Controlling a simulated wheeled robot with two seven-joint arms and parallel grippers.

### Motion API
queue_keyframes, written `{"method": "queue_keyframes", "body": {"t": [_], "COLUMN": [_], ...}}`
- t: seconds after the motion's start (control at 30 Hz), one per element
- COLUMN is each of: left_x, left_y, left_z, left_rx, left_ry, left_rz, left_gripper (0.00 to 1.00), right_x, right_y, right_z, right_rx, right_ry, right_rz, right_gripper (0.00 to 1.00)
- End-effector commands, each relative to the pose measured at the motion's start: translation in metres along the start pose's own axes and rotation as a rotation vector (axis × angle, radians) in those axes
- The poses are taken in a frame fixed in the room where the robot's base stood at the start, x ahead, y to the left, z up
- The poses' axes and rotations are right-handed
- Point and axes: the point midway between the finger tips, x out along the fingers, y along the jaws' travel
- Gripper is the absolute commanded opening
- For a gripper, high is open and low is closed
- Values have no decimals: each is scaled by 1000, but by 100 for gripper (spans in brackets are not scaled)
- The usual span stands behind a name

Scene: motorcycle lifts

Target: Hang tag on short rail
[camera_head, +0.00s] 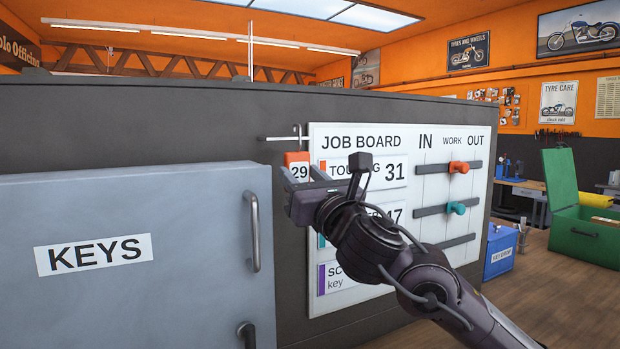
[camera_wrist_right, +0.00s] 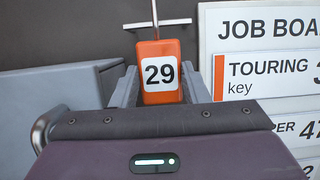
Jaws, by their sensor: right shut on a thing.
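The orange tag (camera_head: 297,160) bears the number 29 on a white label. It is upright in my right gripper (camera_head: 312,182), which is shut on it, with one grey finger on each side in the wrist view (camera_wrist_right: 160,52). A thin metal stem (camera_wrist_right: 155,14) rises from the tag's top. In the head view a short pale rail (camera_head: 275,139) runs level just above the tag, at the job board's left edge. The stem's top shows close to the rail's right end; I cannot tell whether they touch. My left gripper is out of view.
The job board (camera_head: 360,142) is right behind my right arm, with sliders on dark rails. A grey KEYS cabinet (camera_head: 130,270) with a protruding handle (camera_head: 253,230) stands at left. A blue bin (camera_head: 499,250) and green chest (camera_head: 580,225) stand at right.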

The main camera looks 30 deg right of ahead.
Motion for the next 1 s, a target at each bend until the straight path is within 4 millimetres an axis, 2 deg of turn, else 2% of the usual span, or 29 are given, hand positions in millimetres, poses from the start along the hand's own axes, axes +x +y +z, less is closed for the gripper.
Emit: {"method": "queue_keyframes", "body": {"t": [0.47, 0.6, 1.0], "left_x": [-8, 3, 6], "left_y": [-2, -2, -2], "left_z": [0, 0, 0], "left_rx": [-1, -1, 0], "left_ry": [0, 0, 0], "left_rz": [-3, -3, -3], "left_gripper": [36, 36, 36], "right_x": [36, 33, 32], "right_y": [0, 0, 0], "right_z": [-12, -21, -23], "right_rx": [2, 0, 1], "right_ry": [1, 0, 0], "right_rz": [1, 1, 1], "right_gripper": [21, 21, 21]}}
